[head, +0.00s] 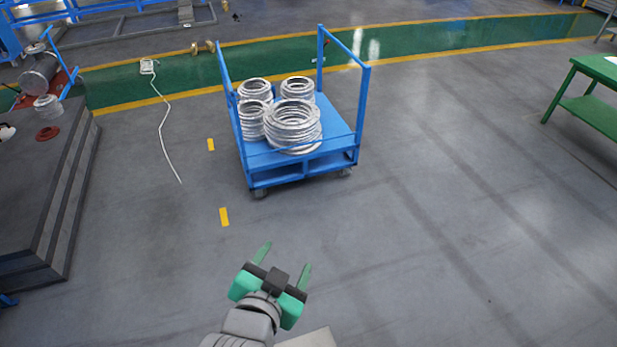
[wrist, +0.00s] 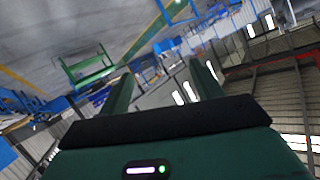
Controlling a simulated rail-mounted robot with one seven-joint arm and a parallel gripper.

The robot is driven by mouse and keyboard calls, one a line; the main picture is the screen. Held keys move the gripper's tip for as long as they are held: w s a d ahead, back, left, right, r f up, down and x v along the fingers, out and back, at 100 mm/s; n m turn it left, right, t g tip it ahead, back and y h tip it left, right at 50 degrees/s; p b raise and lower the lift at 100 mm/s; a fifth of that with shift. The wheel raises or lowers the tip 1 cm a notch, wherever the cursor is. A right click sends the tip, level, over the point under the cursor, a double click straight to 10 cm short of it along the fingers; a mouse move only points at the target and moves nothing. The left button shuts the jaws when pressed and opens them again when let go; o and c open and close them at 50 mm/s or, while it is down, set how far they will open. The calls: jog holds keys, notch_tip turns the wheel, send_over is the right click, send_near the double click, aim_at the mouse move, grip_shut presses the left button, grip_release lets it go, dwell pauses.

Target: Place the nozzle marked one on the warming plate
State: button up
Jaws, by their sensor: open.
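My gripper (head: 285,262) is at the lower middle of the head view, with its two green fingers spread apart and nothing between them. In the wrist view my gripper (wrist: 160,76) is also open and empty, facing the far hall and its windows. I cannot make out a nozzle marked one in either view. I cannot identify a warming plate either. Small items, among them a red disc (head: 47,134) and a pale ringed part (head: 47,106), lie on the dark stepped platform (head: 62,190) at the left, but no marks are readable.
A blue trolley (head: 342,130) with several silver ringed coils (head: 293,126) stands ahead of my gripper. A white cable (head: 162,130) lies on the floor. A green table (head: 592,110) is at the far right. The grey floor between is mostly clear.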

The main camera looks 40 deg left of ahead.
jog(key=w+d+r+t+h, duration=0.1)
jog(key=w+d+r+t, duration=0.3)
jog(key=r, duration=0.5)
jog(key=w+d+r+t, duration=0.2)
jog(key=d+r, duration=0.5)
jog(key=r, duration=0.3)
jog(key=s+d+r+t+h, duration=0.2)
jog(key=s+d+r+t, duration=0.1)
jog(key=d+r, duration=0.4)
jog(key=s+d+r+m+t+h, duration=0.1)
jog(key=s+d+r+t+h, duration=0.1)
jog(key=d+r, duration=0.5)
notch_tip(320, 180, up, 6)
jog(key=shift+s+d+r+t+h, duration=0.15)
jog(key=shift+s+t+h, duration=0.25)
jog(key=shift+t, duration=0.4)
